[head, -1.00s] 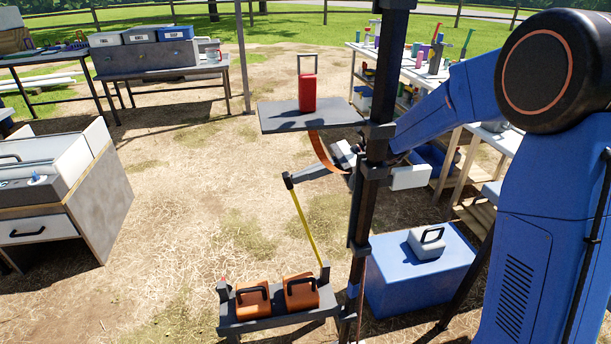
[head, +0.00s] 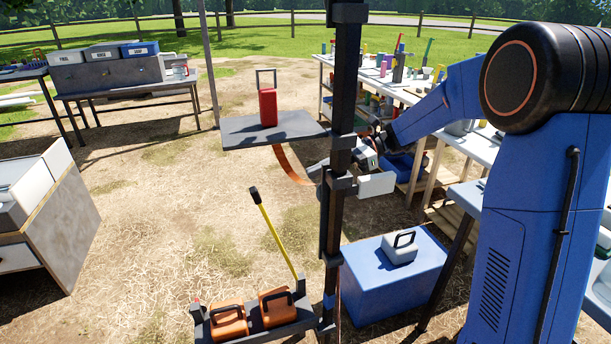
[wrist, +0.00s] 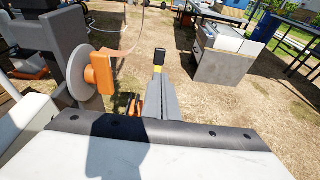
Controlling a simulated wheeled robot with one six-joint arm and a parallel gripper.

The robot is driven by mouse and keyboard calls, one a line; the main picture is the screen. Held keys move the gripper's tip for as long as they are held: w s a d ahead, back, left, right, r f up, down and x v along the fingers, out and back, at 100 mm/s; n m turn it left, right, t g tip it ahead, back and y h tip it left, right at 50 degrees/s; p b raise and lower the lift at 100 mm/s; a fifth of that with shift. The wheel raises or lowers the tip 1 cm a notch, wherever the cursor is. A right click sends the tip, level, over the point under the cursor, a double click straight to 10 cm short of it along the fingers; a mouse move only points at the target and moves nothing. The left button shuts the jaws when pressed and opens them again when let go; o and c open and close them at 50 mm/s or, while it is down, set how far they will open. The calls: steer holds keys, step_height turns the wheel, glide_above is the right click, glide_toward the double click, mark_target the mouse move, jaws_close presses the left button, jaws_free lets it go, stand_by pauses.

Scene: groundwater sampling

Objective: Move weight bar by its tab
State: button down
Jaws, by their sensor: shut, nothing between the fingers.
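In the head view a dark grey bar (head: 265,331) low beside the black mast carries two orange weights (head: 229,321) with black handles. A thin yellow upright (head: 275,235) with a black tip (head: 254,194) rises from its right end, tilted left. I cannot tell for certain which part is the tab. My gripper (head: 316,169) is partly hidden behind the mast, above and right of the black tip and apart from it. In the wrist view my gripper's grey fingers (wrist: 163,80) are shut and empty; the black tip (wrist: 158,56) shows just beyond them.
The mast (head: 341,100) stands close to my arm. Its grey shelf (head: 240,135) holds a red block (head: 268,106). An orange curved strip (head: 290,168) hangs under it. A blue box (head: 385,285) stands right. Open straw ground lies left.

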steer(key=x, duration=1.3)
steer(key=shift+a+r, duration=0.2)
steer(key=shift+a, duration=0.05)
steer(key=shift+a, duration=0.1)
